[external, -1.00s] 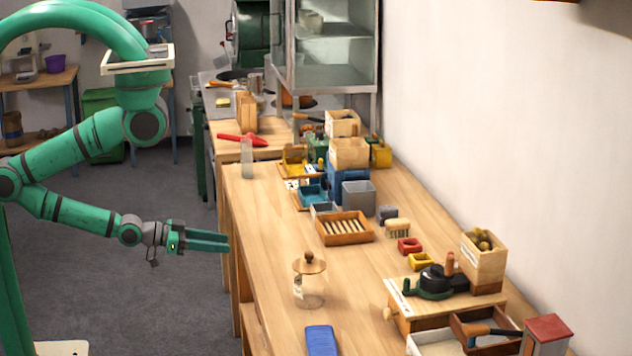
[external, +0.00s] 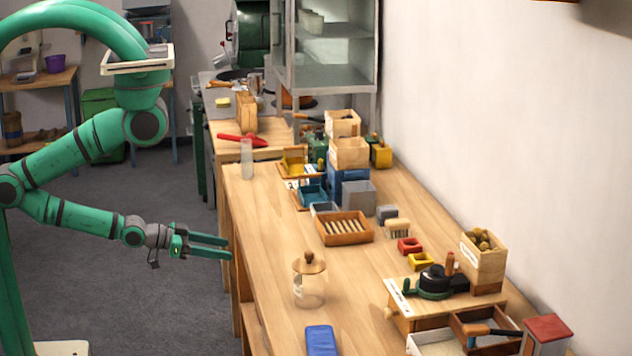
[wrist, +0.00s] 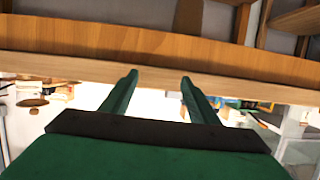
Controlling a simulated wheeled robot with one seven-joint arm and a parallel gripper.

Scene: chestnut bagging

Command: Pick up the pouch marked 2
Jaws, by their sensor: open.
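My gripper (external: 230,248) is open and empty, just off the left edge of the long wooden bench (external: 270,262). Its two green fingers stand apart in the wrist view (wrist: 159,77), with the bench edge (wrist: 150,60) across the picture beyond them. No pouch marked 2 can be made out in either view. A small white card with what looks like a 2 (external: 291,184) lies by the yellow tray (external: 293,163) at the far part of the bench. A teal tray (external: 312,195) sits nearer, in front of it.
A lidded glass jar (external: 310,287) and a blue flat item (external: 320,340) stand on the near bench. A slatted wooden tray (external: 345,228), grey bin (external: 359,196) and chestnut box (external: 483,259) lie further right. The bench's left strip between jar and glass cylinder (external: 247,158) is clear.

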